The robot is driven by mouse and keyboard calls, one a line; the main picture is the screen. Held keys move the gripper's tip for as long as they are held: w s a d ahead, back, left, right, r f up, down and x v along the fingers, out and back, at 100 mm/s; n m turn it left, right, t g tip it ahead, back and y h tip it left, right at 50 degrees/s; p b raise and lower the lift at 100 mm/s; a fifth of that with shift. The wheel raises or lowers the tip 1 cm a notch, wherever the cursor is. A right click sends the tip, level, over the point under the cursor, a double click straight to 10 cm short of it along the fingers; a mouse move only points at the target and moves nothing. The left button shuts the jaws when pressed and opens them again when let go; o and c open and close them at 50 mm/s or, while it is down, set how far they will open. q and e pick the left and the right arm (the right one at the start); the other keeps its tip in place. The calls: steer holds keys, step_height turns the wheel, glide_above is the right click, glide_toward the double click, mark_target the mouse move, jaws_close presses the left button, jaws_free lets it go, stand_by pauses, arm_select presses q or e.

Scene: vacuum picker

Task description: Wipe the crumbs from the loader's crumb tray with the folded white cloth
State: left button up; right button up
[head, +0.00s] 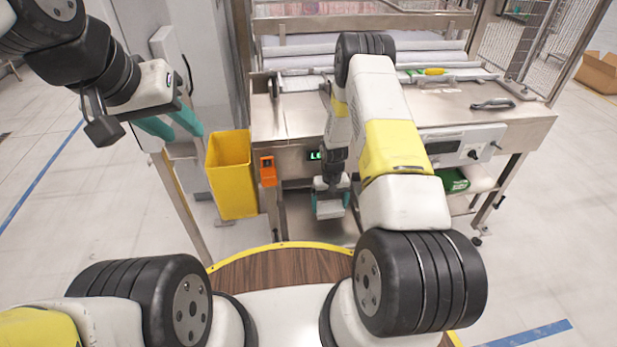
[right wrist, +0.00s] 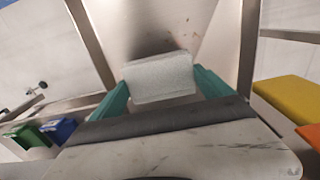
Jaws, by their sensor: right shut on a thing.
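The folded white cloth (right wrist: 160,78) is between the teal fingers of my right gripper (right wrist: 163,90), which is shut on it. In the head view my right gripper (head: 331,203) hangs low in front of the steel loader (head: 290,120), below its top, with the cloth's pale face between the fingers. Beyond the cloth in the right wrist view is a steel surface with small dark specks, apparently the crumb tray (right wrist: 125,30). I cannot tell whether the cloth touches it. My left gripper (head: 170,128) is open and empty at the upper left, its teal fingers apart.
A yellow bin (head: 230,175) stands left of the loader, beside an orange box (head: 268,170) on a post. A control panel (head: 460,145) is on the loader's right front, with a green item (head: 453,180) below it. Open floor lies to the left and right.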

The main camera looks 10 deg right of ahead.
mark_target(329, 206)
steer(key=shift+r, duration=2)
